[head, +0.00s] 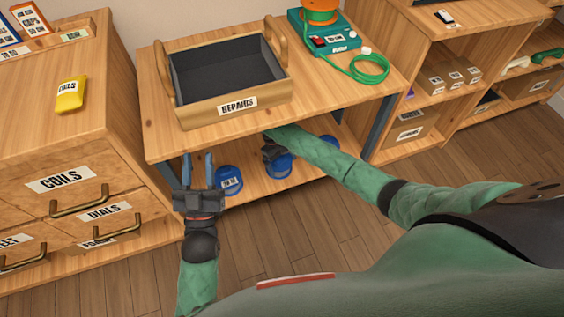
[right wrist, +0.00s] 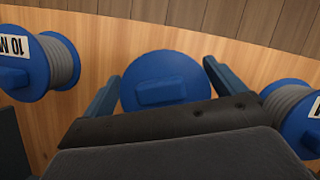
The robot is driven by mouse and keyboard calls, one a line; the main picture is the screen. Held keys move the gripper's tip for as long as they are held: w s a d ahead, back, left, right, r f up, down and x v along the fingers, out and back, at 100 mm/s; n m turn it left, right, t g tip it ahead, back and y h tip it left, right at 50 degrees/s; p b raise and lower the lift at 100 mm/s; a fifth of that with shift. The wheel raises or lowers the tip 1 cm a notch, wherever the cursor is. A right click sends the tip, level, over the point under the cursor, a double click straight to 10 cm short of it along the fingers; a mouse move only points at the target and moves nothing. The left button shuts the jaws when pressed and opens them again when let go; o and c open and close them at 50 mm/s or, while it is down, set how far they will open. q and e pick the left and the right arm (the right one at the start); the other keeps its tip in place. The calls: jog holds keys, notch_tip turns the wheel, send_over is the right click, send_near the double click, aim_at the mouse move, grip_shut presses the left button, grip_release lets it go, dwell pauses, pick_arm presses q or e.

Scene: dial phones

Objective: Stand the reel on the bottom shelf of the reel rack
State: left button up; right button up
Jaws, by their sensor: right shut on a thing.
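The reel rack (head: 160,146) is a wooden unit with a top and a bottom shelf (head: 256,188). My right gripper (head: 274,152) reaches under the top, partly hidden by its arm. It is shut on a blue reel (head: 279,168), whose round face with a raised block shows between the fingers in the right wrist view (right wrist: 165,75). The reel is upright at the bottom shelf, between two other reels; I cannot tell whether it touches the shelf. My left gripper (head: 199,172) is open and empty, in front of the rack's left side.
A blue reel (head: 229,180) stands left of the held one and another blue reel (head: 328,144) to its right, both on the bottom shelf. A REPAIRS tray (head: 236,105) sits on the rack's top. A COILS drawer cabinet (head: 140,170) is at the left.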

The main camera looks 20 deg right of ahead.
pick_arm(q)
jog(key=shift+w+f, duration=0.15)
jog(key=shift+f, duration=0.1)
pick_arm(e)
jog(key=o, duration=1.1)
jog(key=shift+f, duration=0.1)
pick_arm(q)
jog(key=shift+f+g, duration=0.3)
jog(key=shift+f, duration=0.35)
